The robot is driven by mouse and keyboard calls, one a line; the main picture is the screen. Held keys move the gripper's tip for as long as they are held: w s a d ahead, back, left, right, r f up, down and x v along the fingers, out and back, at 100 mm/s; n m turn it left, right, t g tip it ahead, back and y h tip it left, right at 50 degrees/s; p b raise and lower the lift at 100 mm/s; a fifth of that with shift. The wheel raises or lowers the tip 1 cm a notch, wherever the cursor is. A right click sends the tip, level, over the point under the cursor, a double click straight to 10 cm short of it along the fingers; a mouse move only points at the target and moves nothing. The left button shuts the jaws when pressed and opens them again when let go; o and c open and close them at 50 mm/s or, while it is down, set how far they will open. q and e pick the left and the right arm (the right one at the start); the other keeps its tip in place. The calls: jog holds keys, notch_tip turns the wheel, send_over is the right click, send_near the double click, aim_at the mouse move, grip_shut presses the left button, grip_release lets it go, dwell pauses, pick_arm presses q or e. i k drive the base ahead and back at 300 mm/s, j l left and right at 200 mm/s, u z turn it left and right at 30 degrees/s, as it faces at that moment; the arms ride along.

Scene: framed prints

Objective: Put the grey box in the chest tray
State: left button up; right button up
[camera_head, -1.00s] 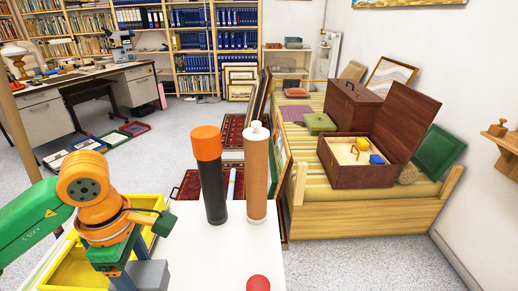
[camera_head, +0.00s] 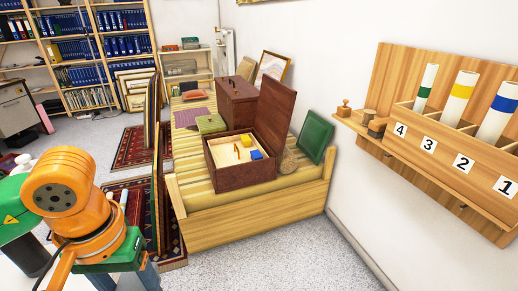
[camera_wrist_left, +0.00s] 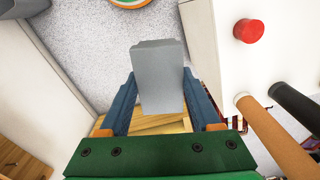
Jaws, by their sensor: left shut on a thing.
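The grey box (camera_wrist_left: 160,75) is held between the two blue fingers of my left gripper (camera_wrist_left: 160,100) in the left wrist view. In the head view my left gripper (camera_head: 125,281) is at the lower left, cut by the bottom edge, and the box is not clearly visible there. An open dark brown chest (camera_head: 228,177) stands on the striped bench, apart from the gripper, farther off and to the right. My right gripper is not in view.
A wall rack (camera_head: 440,150) with numbered tubes is at right. A red knob (camera_wrist_left: 249,31) sits on the white table near my gripper.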

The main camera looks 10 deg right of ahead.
aim_at(222, 153)
jog(key=i+z, duration=0.3)
jog(key=i, duration=0.6)
jog(key=i+j+z, duration=0.1)
jog(key=i+z, duration=0.25)
jog(key=i, duration=0.6)
jog(key=i+j+z, duration=0.25)
jog(key=i+j, duration=0.45)
